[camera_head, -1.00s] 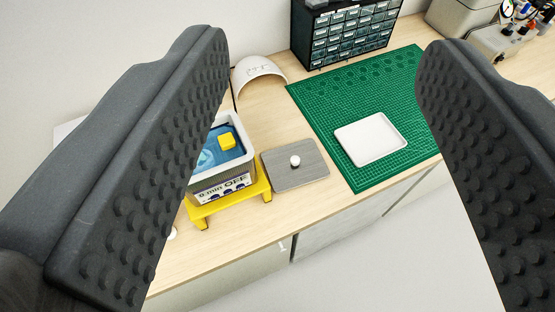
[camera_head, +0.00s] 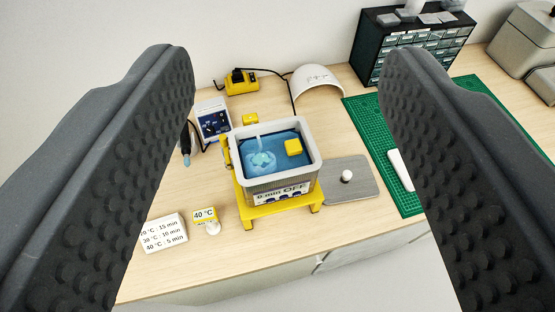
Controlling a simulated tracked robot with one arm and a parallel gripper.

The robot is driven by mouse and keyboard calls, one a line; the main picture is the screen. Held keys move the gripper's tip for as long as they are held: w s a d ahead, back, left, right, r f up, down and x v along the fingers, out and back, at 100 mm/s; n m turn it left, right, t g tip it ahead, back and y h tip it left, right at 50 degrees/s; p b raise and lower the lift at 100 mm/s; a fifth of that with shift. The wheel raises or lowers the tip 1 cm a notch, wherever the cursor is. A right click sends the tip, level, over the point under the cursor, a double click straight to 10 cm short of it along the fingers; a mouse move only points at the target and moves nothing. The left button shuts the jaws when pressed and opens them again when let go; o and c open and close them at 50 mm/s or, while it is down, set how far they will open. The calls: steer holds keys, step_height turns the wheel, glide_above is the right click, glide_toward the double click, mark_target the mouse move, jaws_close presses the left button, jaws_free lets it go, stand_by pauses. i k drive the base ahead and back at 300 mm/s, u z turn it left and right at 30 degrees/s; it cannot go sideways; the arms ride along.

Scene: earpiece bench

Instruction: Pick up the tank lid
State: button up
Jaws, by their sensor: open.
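The tank lid (camera_head: 338,188) is a flat grey plate with a white round knob (camera_head: 347,175). It lies on the bench just right of the tank (camera_head: 268,188), and its left edge is partly hidden behind the tank and its yellow stand. The tank is open on top, with blue water, a yellow block and a pale blue piece inside. My gripper (camera_head: 285,75) is open and empty, high above the bench, with its two dark studded fingers wide apart at the sides of the view. The lid shows between the fingers, nearer the right one.
A white arched cover (camera_head: 317,82) and a drawer cabinet (camera_head: 413,45) stand behind. A green mat (camera_head: 366,128) lies right, partly hidden by the right finger.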

mark_target(345, 179)
steer(key=z, duration=0.45)
steer(key=k, duration=1.15)
steer(key=z, duration=0.45)
steer(key=i, duration=1.85)
steer(key=u, duration=0.3)
